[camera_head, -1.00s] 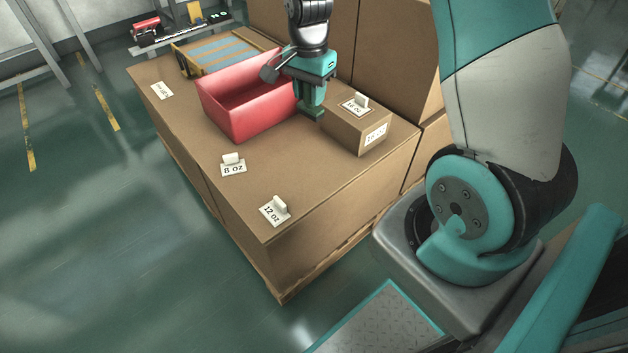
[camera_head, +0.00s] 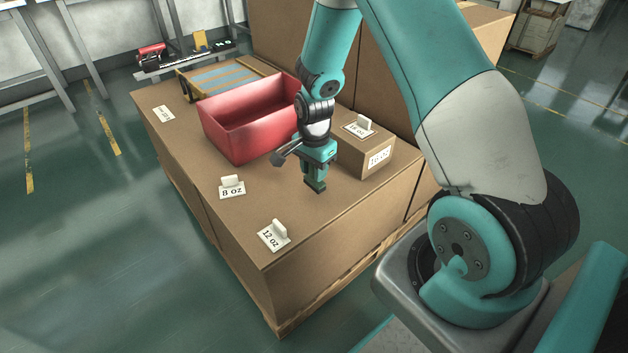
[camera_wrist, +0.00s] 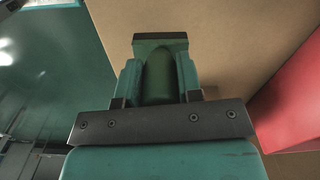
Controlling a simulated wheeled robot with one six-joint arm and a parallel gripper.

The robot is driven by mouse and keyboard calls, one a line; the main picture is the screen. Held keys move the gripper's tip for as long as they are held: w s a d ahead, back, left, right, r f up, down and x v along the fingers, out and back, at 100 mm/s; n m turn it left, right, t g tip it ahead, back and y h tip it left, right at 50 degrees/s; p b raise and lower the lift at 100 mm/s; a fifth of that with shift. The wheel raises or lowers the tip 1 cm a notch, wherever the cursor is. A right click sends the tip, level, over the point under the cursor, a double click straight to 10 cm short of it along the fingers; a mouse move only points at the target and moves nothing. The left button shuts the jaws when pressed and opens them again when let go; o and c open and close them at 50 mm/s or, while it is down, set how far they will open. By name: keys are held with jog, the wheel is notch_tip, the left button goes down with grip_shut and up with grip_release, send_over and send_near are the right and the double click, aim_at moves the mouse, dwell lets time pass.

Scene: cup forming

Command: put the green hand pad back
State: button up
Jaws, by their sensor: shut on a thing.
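My gripper (camera_head: 314,174) is shut on the green hand pad (camera_head: 317,187), pointing down above the cardboard surface in front of the red bin. In the wrist view the green pad (camera_wrist: 159,76) sits between the two fingers, with a dark strip along its far end. Whether the pad touches the cardboard I cannot tell.
The open red bin (camera_head: 236,141) stands behind and left of my gripper. A small carton (camera_head: 362,157) is to its right. Cards with upright white pieces mark 8 oz (camera_head: 232,192) and 12 oz (camera_head: 273,239). Cardboard between them is clear.

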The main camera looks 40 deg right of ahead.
jog(key=shift+f, duration=1.65)
jog(key=shift+f+b, duration=0.1)
jog(key=shift+b, duration=0.25)
jog(key=o, duration=1)
